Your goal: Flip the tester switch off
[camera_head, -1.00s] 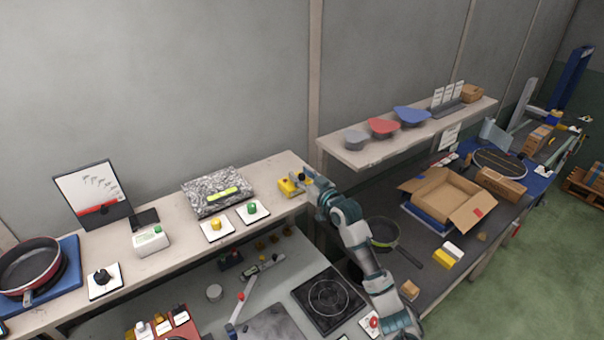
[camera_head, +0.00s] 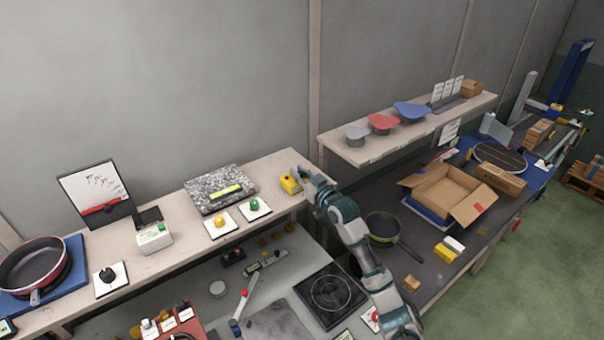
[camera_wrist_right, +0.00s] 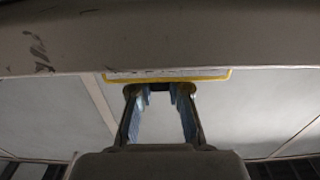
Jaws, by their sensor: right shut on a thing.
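The yellow tester switch box (camera_head: 290,184) sits at the right end of the upper shelf, near its front edge. My right gripper (camera_head: 303,177) is at its right side, and its fingers partly hide the switch. In the right wrist view, my right gripper (camera_wrist_right: 160,92) has its two fingers a little apart, with a small dark part between the tips, probably the switch lever. The yellow edge of the box (camera_wrist_right: 215,76) lies just beyond the tips. The lever's exact position cannot be made out. My left gripper is not in view.
The shelf (camera_head: 167,260) also holds green (camera_head: 254,205) and yellow (camera_head: 219,221) buttons, a granite plate (camera_head: 216,187) and a pan (camera_head: 32,264). Below are a hotplate (camera_head: 330,290) and a green pan (camera_head: 383,229). An open carton (camera_head: 447,192) stands at right.

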